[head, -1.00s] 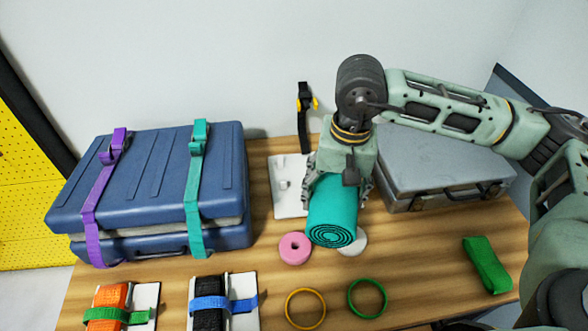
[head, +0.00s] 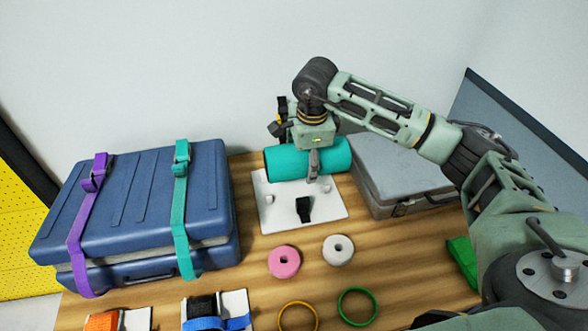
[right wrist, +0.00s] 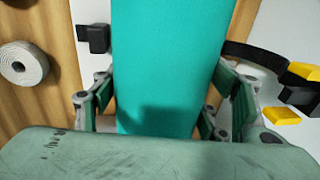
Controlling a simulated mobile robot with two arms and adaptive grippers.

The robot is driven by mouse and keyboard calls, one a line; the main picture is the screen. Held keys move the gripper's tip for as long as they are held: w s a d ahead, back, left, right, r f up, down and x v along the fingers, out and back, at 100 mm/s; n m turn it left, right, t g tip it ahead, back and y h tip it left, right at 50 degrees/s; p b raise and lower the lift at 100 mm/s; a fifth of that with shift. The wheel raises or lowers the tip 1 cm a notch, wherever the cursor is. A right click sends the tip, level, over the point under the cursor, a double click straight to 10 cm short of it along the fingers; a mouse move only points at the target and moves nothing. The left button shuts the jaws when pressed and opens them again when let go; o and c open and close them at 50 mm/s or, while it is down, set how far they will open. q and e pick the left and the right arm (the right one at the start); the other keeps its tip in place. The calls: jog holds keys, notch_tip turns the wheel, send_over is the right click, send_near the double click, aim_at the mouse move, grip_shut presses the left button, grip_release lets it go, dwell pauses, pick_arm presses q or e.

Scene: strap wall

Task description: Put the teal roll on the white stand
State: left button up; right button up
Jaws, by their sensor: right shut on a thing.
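The teal roll (head: 284,164) lies sideways in my right gripper (head: 314,165), which is shut around its middle. In the right wrist view the roll (right wrist: 168,55) runs between the two fingers of the gripper (right wrist: 165,108). The white stand (head: 279,216) is a flat plate on the table with small light pegs and a black strap piece on it. The roll is over the back part of the stand. I cannot tell whether it touches the stand. My left gripper is not in view.
A blue case (head: 135,210) with purple and teal straps is at left; a grey case (head: 395,165) stands close at right. A pink roll (head: 285,262), a white roll (head: 338,250), yellow ring (head: 298,304) and green ring (head: 357,291) lie in front. A green bundle (head: 463,262) is at right.

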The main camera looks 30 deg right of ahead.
aim_at(294, 184)
jog(key=shift+w+a+f+p, duration=0.15)
jog(key=shift+w+a+f, duration=0.35)
jog(key=shift+w, duration=0.15)
jog(key=shift+w+a+f+p, duration=0.15)
jog(key=shift+w+a+f, duration=0.35)
jog(key=shift+w, duration=0.1)
notch_tip(294, 184, down, 3)
jog(key=shift+p, duration=0.65)
jog(key=shift+f, duration=0.5)
jog(key=shift+f, duration=0.1)
jog(key=o, duration=0.9)
jog(key=shift+f, duration=0.1)
jog(key=o, duration=0.4)
jog(key=shift+o, duration=0.2)
jog(key=shift+r, duration=0.2)
